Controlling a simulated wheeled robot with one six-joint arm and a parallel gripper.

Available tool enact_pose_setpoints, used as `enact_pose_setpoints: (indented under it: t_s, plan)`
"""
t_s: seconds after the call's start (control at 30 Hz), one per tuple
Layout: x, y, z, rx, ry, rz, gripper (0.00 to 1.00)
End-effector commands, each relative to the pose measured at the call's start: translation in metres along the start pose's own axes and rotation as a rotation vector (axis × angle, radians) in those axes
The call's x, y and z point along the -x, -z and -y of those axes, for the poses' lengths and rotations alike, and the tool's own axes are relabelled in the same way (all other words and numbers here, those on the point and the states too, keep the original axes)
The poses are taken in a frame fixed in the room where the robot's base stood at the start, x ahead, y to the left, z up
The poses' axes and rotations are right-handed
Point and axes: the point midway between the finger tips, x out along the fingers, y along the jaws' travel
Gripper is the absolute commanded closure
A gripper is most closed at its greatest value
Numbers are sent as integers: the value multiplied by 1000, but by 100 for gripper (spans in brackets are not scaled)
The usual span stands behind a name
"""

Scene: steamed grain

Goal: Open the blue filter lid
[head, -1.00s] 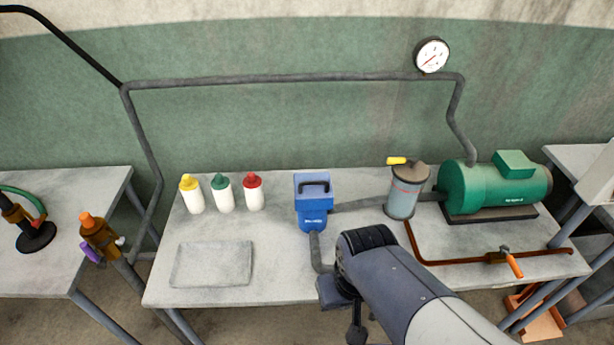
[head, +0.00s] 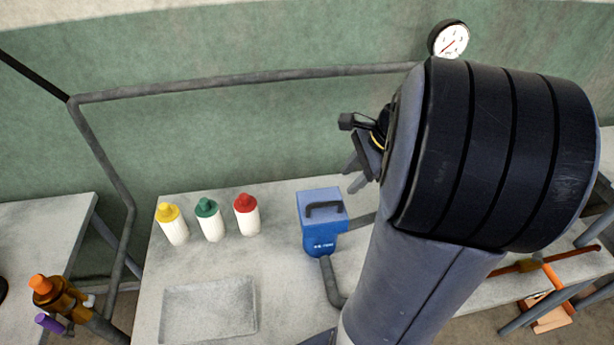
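The blue filter (head: 322,236) stands on the middle table. Its lid (head: 312,197) lies flat and closed on top, with a dark handle (head: 324,209) across it. My gripper (head: 350,181) shows at the end of my raised arm, above and to the right of the filter and apart from it. Its two dark fingers point down and left with a gap between them, and nothing shows between them. My large arm hides much of the table to the right of the filter.
Bottles with yellow (head: 173,227), green (head: 210,222) and red (head: 247,217) caps stand left of the filter. A shallow grey tray (head: 165,312) lies in front of them. A grey pipe (head: 330,283) leaves the filter's front. A gauge (head: 449,40) is on the wall.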

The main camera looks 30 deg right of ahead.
Motion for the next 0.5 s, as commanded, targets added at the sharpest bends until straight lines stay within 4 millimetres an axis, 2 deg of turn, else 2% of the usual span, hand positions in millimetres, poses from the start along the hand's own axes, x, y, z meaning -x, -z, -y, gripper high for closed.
enact_pose_setpoints:
  t_s: [0.17, 0.5]
  plan:
    - [-7, 5, 4, -45, 7, 13, 66]
    - [-69, 4, 3, -40, 3, 12, 66]
